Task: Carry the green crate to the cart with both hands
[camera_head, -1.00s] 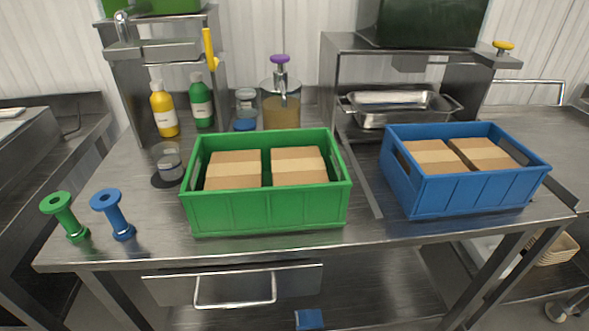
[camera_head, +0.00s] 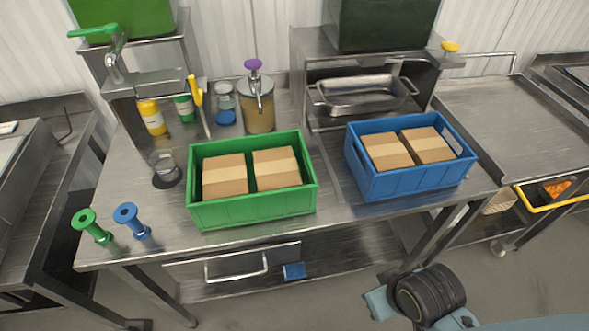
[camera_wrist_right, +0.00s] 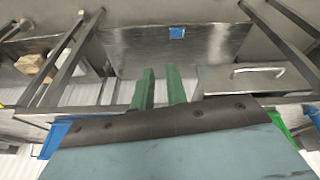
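The green crate (camera_head: 252,210) stands upright on the steel table and holds two brown boxes with pale bands. In the right wrist view a part of the green crate (camera_wrist_right: 278,122) shows at the lower right. My right arm shows at the bottom right of the head view, in front of the table and apart from the crate. My right gripper (camera_wrist_right: 162,72) has two green fingers spread with an empty gap between them. My left gripper is in no view. A yellow-edged frame (camera_head: 551,206) at the far right may be part of the cart; I cannot tell.
A blue crate (camera_head: 412,180) with two boxes stands right of the green one. A green (camera_head: 92,227) and a blue spool-shaped piece (camera_head: 131,221) stand at the table's left front. A dispenser (camera_head: 258,107) and bottles stand behind.

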